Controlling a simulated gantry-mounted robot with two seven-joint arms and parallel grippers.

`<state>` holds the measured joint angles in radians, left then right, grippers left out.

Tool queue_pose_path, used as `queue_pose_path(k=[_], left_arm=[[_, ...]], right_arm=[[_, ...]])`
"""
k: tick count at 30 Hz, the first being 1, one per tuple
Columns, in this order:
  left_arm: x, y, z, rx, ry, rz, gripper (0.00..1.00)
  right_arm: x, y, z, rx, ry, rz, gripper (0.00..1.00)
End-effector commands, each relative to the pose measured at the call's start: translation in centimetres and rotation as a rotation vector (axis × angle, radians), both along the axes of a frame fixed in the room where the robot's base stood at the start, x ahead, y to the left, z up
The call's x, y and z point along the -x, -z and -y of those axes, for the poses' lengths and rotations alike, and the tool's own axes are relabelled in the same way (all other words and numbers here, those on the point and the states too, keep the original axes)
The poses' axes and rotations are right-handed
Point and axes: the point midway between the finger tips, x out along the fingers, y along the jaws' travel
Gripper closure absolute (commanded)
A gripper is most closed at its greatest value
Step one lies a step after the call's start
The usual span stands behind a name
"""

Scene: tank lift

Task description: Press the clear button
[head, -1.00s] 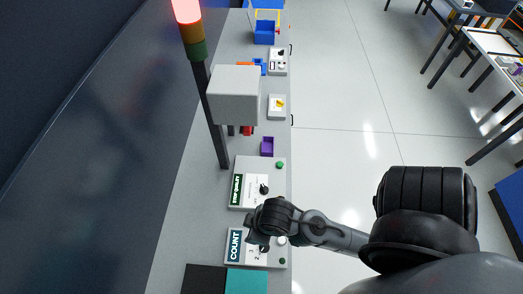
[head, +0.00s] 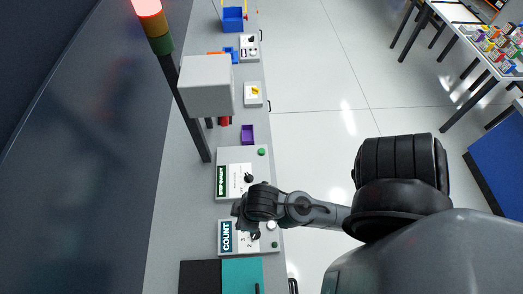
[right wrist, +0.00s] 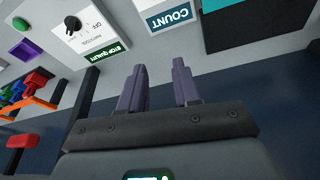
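The white COUNT panel (head: 226,237) lies on the grey bench in the head view, with a dark knob, a white button (head: 271,225) and a small green button (head: 275,245). No button label reading "clear" is legible. My right gripper (head: 238,211) is above the bench between the COUNT panel and the STOP QUALITY panel (head: 222,181), partly covering both. In the right wrist view its two fingers (right wrist: 159,72) are apart with nothing between them. My left gripper is not in view.
A signal tower with a lit red lamp (head: 146,7) and a grey box (head: 205,86) rise above the bench. A purple bin (head: 247,134), a red object (head: 224,121) and a blue bin (head: 233,19) stand farther along. A black and teal surface (head: 242,276) borders the COUNT panel.

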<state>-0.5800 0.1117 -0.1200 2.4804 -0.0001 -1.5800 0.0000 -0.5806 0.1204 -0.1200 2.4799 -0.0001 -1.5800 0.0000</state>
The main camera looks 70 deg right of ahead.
Motion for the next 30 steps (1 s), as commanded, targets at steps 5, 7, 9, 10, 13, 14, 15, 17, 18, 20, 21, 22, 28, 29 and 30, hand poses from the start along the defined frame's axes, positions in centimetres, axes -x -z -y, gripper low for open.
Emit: queue_pose_path(k=[5, 7, 9, 10, 13, 14, 15, 17, 18, 20, 21, 22, 28, 29, 30], left_arm=[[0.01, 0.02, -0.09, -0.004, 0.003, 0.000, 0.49], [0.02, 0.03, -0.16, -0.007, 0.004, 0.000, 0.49], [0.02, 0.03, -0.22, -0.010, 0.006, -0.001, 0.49], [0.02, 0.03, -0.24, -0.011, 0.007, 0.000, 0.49], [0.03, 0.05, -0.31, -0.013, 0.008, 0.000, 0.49], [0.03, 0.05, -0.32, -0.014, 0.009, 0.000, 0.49], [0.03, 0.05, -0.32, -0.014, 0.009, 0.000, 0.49], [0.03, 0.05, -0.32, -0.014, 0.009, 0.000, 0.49], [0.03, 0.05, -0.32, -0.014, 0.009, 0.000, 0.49], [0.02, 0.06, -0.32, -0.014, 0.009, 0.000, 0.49], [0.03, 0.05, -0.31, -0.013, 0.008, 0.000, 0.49], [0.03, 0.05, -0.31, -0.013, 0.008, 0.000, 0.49], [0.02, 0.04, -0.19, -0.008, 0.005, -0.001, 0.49], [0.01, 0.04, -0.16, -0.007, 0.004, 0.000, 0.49], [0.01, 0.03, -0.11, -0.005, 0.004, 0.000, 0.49]], right_arm=[[0.00, 0.00, 0.00, 0.000, 0.000, 0.000, 0.96], [-0.01, 0.00, 0.00, 0.000, 0.000, 0.000, 1.00], [-0.01, 0.00, 0.00, 0.000, 0.000, 0.000, 1.00], [-0.01, 0.00, 0.01, 0.000, 0.000, 0.000, 1.00], [-0.01, -0.01, 0.00, 0.000, 0.000, 0.000, 1.00], [-0.01, -0.01, 0.00, 0.000, 0.000, 0.000, 1.00], [-0.01, -0.01, 0.00, 0.000, 0.000, 0.000, 1.00], [-0.01, -0.01, 0.00, 0.000, 0.000, 0.000, 1.00], [-0.01, -0.01, 0.00, 0.000, 0.000, 0.000, 1.00], [-0.01, -0.01, 0.00, 0.000, 0.000, 0.000, 1.00], [-0.02, -0.02, 0.00, 0.000, 0.000, 0.000, 1.00], [-0.02, -0.02, 0.00, 0.000, 0.000, 0.000, 1.00], [-0.02, -0.02, 0.00, 0.000, 0.000, 0.000, 1.00], [-0.02, -0.02, 0.00, 0.000, 0.000, 0.000, 1.00], [-0.02, -0.02, 0.00, 0.000, 0.000, 0.000, 1.00]])
